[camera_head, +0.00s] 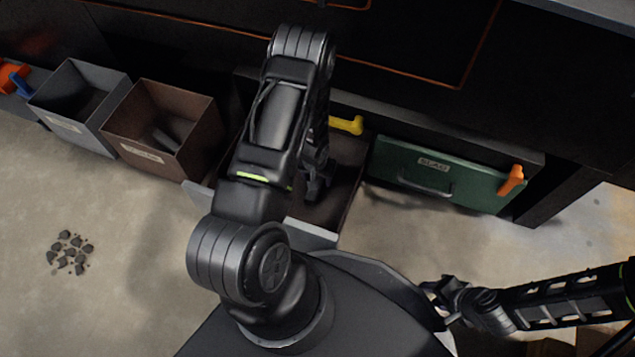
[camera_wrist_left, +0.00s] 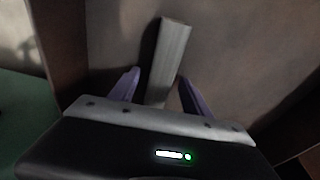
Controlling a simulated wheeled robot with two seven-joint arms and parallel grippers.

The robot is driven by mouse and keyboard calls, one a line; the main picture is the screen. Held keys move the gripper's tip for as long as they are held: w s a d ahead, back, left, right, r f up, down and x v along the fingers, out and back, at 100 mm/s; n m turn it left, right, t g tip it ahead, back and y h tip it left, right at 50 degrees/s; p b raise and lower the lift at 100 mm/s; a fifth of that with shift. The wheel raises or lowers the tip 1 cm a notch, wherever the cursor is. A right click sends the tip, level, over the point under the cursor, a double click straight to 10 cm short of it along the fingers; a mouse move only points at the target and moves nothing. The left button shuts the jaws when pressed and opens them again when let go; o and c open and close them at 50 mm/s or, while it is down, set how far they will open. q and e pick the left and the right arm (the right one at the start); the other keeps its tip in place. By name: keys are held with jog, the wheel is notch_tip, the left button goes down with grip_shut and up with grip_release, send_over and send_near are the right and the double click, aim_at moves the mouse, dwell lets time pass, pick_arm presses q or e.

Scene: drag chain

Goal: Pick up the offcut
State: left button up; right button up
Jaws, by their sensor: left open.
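The offcut, a straight light-grey bar (camera_wrist_left: 169,55), lies on the brown floor of a compartment in the left wrist view. My left gripper (camera_wrist_left: 159,84) is open, its two purple fingers standing apart on either side of the bar's near end. I cannot tell whether they touch it. In the head view my left gripper (camera_head: 317,187) reaches down into an open drawer (camera_head: 347,187), and the offcut is hidden there. My right gripper (camera_head: 437,290) is out at the lower right, away from the drawer; its jaw gap is unclear.
A grey bin (camera_head: 75,125) and a brown bin (camera_head: 150,154) with a dark piece inside stand at left. A green labelled drawer front (camera_head: 430,175) is at right, near a yellow handle (camera_head: 346,125) and an orange handle (camera_head: 512,180). Dark lumps (camera_head: 70,251) lie on the floor.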

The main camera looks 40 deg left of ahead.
pick_arm(q)
jog(key=shift+f, duration=0.15)
jog(key=shift+c, duration=0.2)
dwell(0.3)
grip_shut()
dwell(0.5)
